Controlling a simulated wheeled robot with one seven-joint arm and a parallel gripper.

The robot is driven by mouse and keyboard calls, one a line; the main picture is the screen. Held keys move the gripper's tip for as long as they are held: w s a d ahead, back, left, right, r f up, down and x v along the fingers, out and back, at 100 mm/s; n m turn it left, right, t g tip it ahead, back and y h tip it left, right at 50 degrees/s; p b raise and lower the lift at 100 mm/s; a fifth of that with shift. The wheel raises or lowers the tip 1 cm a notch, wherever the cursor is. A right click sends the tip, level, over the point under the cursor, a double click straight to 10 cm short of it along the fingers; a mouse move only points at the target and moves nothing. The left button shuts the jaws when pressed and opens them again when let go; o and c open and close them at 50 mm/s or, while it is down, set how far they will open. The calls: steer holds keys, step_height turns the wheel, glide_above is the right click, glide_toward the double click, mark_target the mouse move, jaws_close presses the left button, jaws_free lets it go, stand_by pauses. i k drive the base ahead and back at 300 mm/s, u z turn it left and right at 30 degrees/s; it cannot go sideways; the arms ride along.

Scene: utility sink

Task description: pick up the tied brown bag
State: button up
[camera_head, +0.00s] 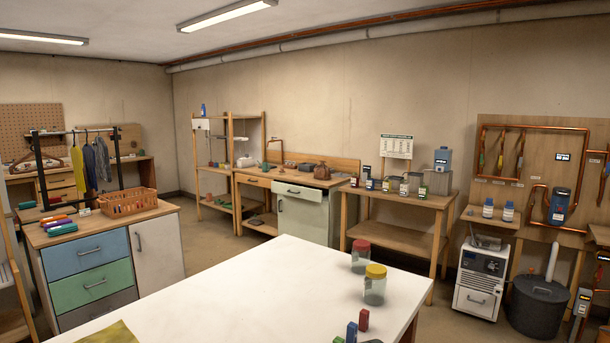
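A small brown bag (321,171), narrow at the top as if tied, stands upright on the wooden counter (340,181) against the back wall. It is near the counter's right end, far from the camera. My gripper does not show in this view. Nothing stands in front of the bag.
A large white table (250,290) fills the foreground, with two jars, red-lidded (361,256) and yellow-lidded (375,285), at its right. A drawer cabinet with an orange basket (127,201) stands left. Open floor (215,245) lies between the cabinet and the back counter.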

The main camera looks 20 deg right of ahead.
mark_target(322, 173)
steer(key=z, duration=1.65)
steer(key=i, duration=5.05)
steer(key=u, duration=2.6)
steer(key=i, duration=0.25)
steer(key=u, duration=0.15)
